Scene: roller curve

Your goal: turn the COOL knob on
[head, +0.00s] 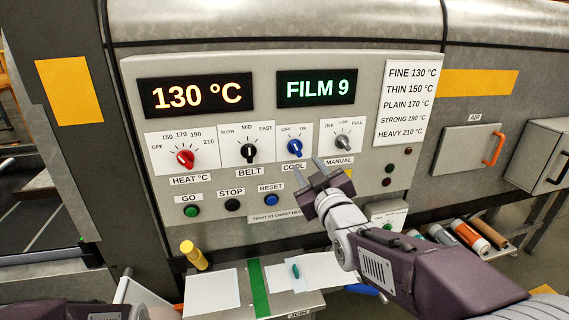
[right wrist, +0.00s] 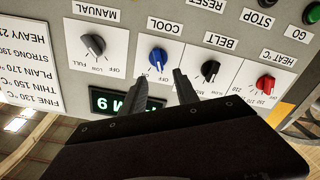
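The blue COOL knob (head: 295,147) is on a white plate in the panel's upper row, with OFF and ON marks above it. Its pointer seems to lean toward OFF. It also shows in the right wrist view (right wrist: 158,58), where the picture is upside down. My right gripper (head: 310,171) is just below and to the right of the knob in the head view, its two fingers apart and empty. In the right wrist view the fingertips (right wrist: 161,79) are spread either side of the knob's line, apparently short of it. My left gripper is not in view.
The black BELT knob (head: 249,152) and grey MANUAL knob (head: 343,142) flank it. The red HEAT knob (head: 185,158) is farther left. GO (head: 191,211), STOP (head: 232,205) and RESET (head: 271,200) buttons sit below. A shelf (head: 300,302) with paper juts out under the panel.

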